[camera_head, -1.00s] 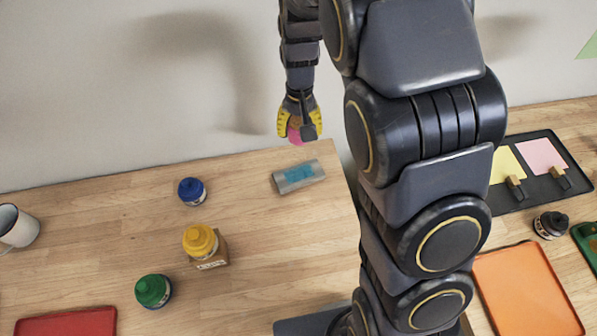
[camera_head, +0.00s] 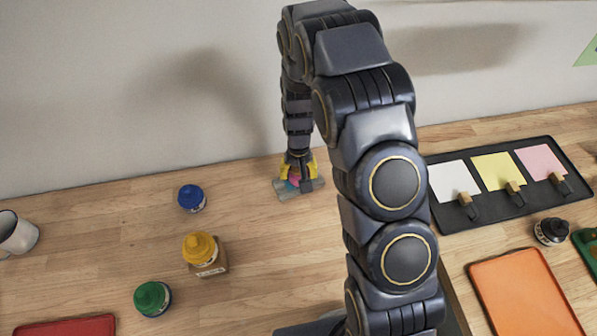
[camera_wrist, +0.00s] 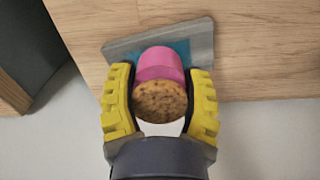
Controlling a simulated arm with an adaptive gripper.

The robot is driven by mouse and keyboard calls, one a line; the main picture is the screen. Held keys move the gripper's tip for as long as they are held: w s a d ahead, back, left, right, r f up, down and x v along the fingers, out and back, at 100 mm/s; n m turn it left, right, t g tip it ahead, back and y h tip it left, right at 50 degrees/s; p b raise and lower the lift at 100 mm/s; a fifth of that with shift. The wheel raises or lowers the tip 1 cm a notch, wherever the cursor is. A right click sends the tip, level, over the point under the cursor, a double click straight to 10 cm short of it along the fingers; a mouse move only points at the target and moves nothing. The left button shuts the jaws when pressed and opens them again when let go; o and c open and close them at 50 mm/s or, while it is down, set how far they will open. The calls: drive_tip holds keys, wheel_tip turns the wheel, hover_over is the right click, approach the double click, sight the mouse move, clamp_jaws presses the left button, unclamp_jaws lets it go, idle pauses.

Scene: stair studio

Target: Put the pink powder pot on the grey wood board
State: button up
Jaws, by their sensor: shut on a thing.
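The pink powder pot (camera_wrist: 160,64) is between the yellow fingers of my gripper (camera_wrist: 160,100) in the wrist view, with its brown speckled end toward the camera. My gripper (camera_head: 296,180) is shut on it. A little pink of the pot (camera_head: 293,181) shows between the fingers in the head view. The grey wood board (camera_head: 285,194), with a blue patch, lies on the table beneath the gripper. In the wrist view the board (camera_wrist: 203,40) is behind the pot. I cannot tell whether the pot touches the board. The fingers hide part of both.
A blue-lidded pot (camera_head: 192,198), a yellow-lidded pot (camera_head: 200,246) on a small wooden block, and a green-lidded pot (camera_head: 152,298) stand left. A mug (camera_head: 18,232) is at far left. A black tray (camera_head: 520,205) with colored cards and an orange tray (camera_head: 525,295) lie right.

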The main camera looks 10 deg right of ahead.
drive_tip(key=shift+f, duration=0.25)
drive_tip(key=o, duration=1.1)
drive_tip(key=shift+c, duration=0.2)
wheel_tip(320, 180, up, 12)
drive_tip(key=shift+r, duration=0.15)
drive_tip(key=s+d+r+n, duration=0.1)
drive_tip(key=s+r, duration=0.6)
drive_tip(key=s, duration=0.6)
drive_tip(key=s+r+g, duration=0.1)
drive_tip(key=s+r, duration=0.7)
drive_tip(key=s, duration=0.5)
drive_tip(key=shift+s+d+n+g, duration=0.3)
drive_tip(key=shift+d+n, duration=0.1)
